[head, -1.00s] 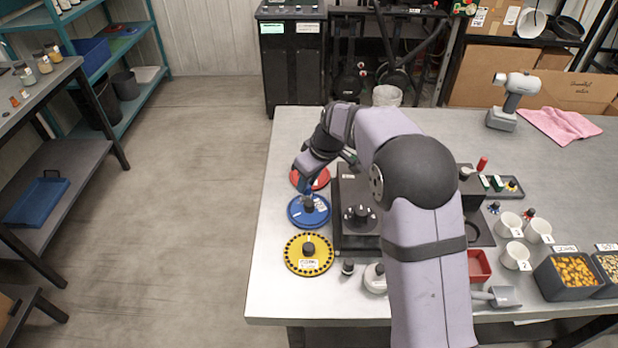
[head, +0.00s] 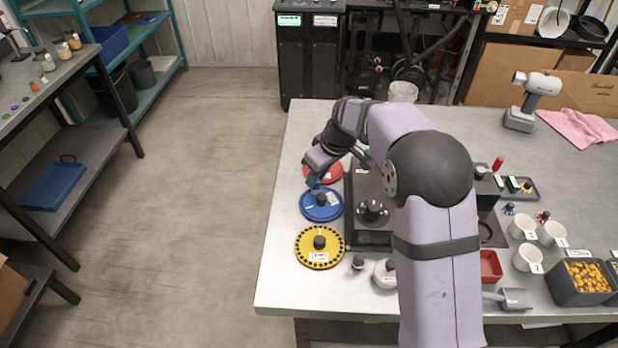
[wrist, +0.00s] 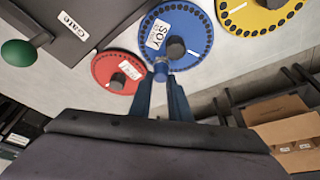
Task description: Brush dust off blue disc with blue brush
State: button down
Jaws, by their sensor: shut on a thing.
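The blue disc (head: 309,211) lies flat near the table's left edge, with a dark knob at its middle. In the wrist view the blue disc (wrist: 200,23) shows a white SOY label and a ring of dark holes. My gripper (head: 315,182) is over the disc's far edge. In the wrist view my gripper (wrist: 164,92) is shut on the blue brush (wrist: 161,71), whose end is at the disc's rim near the knob. I cannot tell whether the brush touches the disc. I cannot make out dust. The brush is barely distinguishable in the head view.
A red disc (head: 327,173) lies just beyond the blue one, and a yellow disc (head: 305,243) lies nearer. A dark machine (head: 366,236) stands close on the right, partly hidden by my arm. White cups (head: 528,259) and a seed bin (head: 580,286) are farther right.

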jog(key=shift+w+d, duration=0.45)
jog(key=shift+d, duration=0.35)
notch_tip(320, 180, up, 8)
jog(key=p, duration=0.5)
jog(key=shift+a+p, duration=0.15)
jog(key=shift+p, duration=0.2)
